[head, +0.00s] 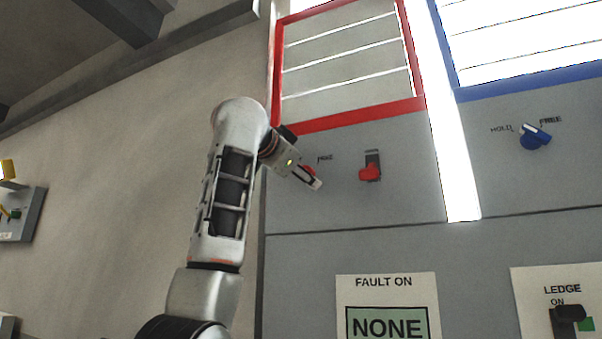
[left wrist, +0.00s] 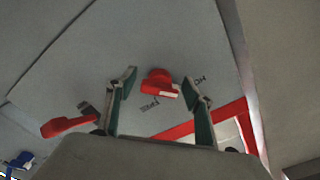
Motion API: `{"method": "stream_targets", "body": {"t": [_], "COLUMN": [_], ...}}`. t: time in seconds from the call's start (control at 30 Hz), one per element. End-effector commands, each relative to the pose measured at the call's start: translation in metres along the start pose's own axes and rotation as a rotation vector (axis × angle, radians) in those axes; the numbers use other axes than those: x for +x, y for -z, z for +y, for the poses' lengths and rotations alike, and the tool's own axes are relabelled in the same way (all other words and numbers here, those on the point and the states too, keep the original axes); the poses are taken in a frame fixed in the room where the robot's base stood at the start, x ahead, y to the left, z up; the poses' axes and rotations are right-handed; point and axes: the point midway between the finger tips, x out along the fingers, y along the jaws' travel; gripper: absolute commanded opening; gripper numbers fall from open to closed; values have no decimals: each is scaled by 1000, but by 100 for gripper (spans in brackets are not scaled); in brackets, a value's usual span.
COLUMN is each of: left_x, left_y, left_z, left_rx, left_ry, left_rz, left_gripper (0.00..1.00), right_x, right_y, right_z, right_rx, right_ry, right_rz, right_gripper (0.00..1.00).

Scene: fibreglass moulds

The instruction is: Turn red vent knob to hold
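The red vent knob (head: 308,170) is on the grey panel under the red-framed vent, mostly covered by my left gripper (head: 314,184) in the head view. A label that looks like FREE is just right of it. In the left wrist view the red knob (left wrist: 158,82) lies between the two spread fingers of my left gripper (left wrist: 163,88), with gaps on both sides. The knob has a white mark on its bar. The FREE label (left wrist: 150,104) shows beside it, and the HOLD label (left wrist: 199,81) is partly behind one finger. My right gripper is not in view.
A red lever (head: 370,172) sits right of the knob and also shows in the left wrist view (left wrist: 68,126). A blue knob (head: 534,137) with HOLD and FREE labels is farther right. Below are a FAULT ON sign (head: 385,300) and a black LEDGE switch (head: 567,315).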

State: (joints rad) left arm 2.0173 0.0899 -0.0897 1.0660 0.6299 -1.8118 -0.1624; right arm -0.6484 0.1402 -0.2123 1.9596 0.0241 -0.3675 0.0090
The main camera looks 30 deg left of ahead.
Motion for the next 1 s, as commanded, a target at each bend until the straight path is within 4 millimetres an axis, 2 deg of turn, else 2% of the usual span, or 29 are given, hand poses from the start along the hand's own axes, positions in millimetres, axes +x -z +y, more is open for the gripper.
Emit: {"method": "stream_targets", "body": {"t": [0.33, 0.47, 0.57, 0.8, 1.0], "left_x": [-2, -11, -26, -75, -107], "left_y": [1, 2, 2, 3, 2], "left_z": [0, 0, 0, 0, 0], "left_rx": [1, 1, 1, 1, 1], "left_ry": [1, 1, 1, 1, 0], "left_rz": [2, 4, 6, 7, 5], "left_gripper": [54, 54, 54, 54, 54], "right_x": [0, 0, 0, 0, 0], "right_y": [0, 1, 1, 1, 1], "right_z": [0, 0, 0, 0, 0], "right_rx": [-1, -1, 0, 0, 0], "right_ry": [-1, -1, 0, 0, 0], "right_rz": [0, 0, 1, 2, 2], "right_gripper": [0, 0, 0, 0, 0]}}
